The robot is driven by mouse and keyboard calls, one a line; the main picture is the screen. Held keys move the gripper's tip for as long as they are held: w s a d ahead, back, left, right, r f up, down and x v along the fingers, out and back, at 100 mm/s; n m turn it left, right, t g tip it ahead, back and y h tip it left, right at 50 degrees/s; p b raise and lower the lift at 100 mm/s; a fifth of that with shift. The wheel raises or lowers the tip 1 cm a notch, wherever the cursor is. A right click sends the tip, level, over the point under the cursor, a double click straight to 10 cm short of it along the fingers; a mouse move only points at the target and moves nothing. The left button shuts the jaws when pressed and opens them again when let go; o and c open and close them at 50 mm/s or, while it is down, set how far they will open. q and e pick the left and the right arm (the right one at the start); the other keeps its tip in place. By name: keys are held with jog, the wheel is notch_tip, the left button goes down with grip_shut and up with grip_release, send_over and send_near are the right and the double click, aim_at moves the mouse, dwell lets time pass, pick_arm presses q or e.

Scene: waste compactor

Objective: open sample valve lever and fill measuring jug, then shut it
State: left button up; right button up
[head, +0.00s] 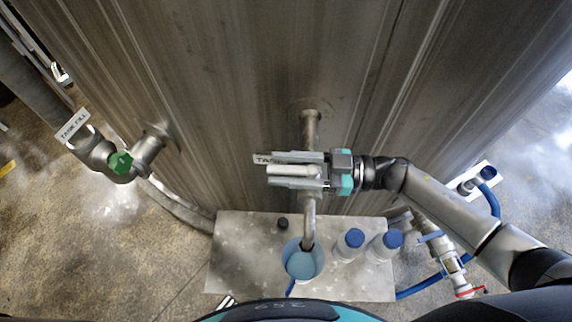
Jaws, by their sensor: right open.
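The sample valve sits on a pipe (311,128) that comes out of the tank wall and bends down to a spout (308,236). Its pale lever (290,170) points left, across the pipe. My right gripper (272,170) reaches in from the right and is open, with one finger on each side of the lever; contact cannot be told. It hides most of the valve body. The blue measuring jug (318,262) stands under the spout on a metal platform (236,262). Whether liquid flows or stands in the jug is unclear. My left gripper is not in view.
Two bottles with blue caps (355,237) (392,238) stand right of the jug. A small dark cap (282,223) lies left of the spout. Blue hoses (420,287) run at the right.

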pick_arm(q)
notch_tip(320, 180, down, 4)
jog(key=b, duration=0.3)
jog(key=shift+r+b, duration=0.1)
jog(key=shift+b, duration=0.3)
pick_arm(e)
jog(key=s+d, duration=0.2)
jog(key=d, duration=1.3)
